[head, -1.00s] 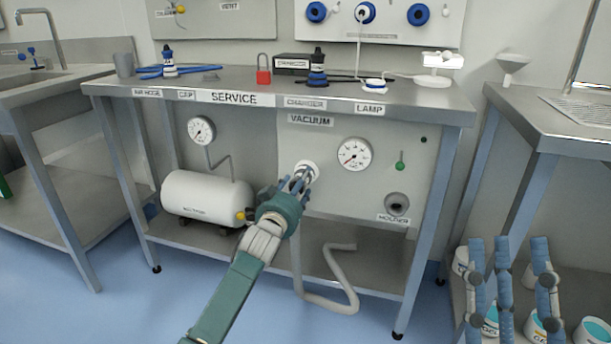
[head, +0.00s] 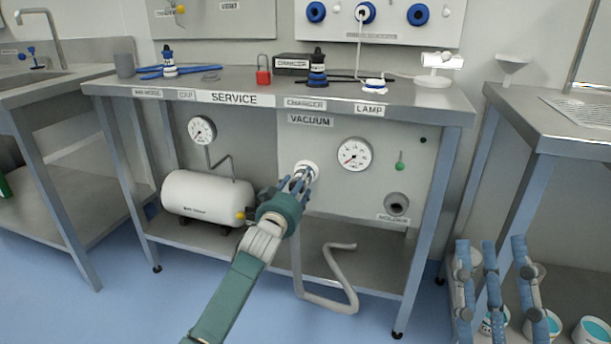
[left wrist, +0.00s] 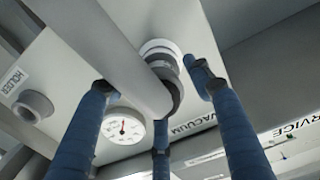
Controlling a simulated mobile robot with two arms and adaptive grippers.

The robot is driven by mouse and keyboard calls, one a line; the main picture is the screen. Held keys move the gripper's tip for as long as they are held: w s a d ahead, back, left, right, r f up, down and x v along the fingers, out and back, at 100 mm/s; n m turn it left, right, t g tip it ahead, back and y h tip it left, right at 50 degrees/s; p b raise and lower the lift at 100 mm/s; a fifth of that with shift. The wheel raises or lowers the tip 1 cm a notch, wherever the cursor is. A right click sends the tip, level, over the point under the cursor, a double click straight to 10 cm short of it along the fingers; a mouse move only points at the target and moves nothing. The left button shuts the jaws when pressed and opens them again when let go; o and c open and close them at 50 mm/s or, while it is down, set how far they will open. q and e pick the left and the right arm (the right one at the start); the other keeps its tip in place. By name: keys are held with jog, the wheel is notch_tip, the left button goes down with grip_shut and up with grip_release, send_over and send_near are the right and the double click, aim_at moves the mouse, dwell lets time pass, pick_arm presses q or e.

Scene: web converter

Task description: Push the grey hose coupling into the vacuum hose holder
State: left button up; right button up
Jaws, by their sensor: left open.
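The grey hose coupling (left wrist: 170,82) sits at the white vacuum port (left wrist: 160,48), on the end of the pale grey hose (left wrist: 112,52). In the head view the hose (head: 326,300) hangs below the bench and bends on the floor side. My left gripper (head: 298,182) is at the vacuum port, its blue fingers spread around the coupling; it is open. In the head view these fingers mostly hide the coupling. The round grey holder (head: 397,204) is empty on the panel's lower right; it also shows in the left wrist view (left wrist: 34,106). My right gripper (head: 490,250) is open and empty at the lower right.
A pressure gauge (head: 354,155) and a green knob (head: 400,166) lie between port and holder. A white tank (head: 206,198) stands on the lower shelf at left. White tubs (head: 591,332) are near my right gripper. The panel between port and holder is otherwise flat.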

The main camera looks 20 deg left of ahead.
pick_arm(q)
jog(key=shift+c, duration=0.3)
grip_shut()
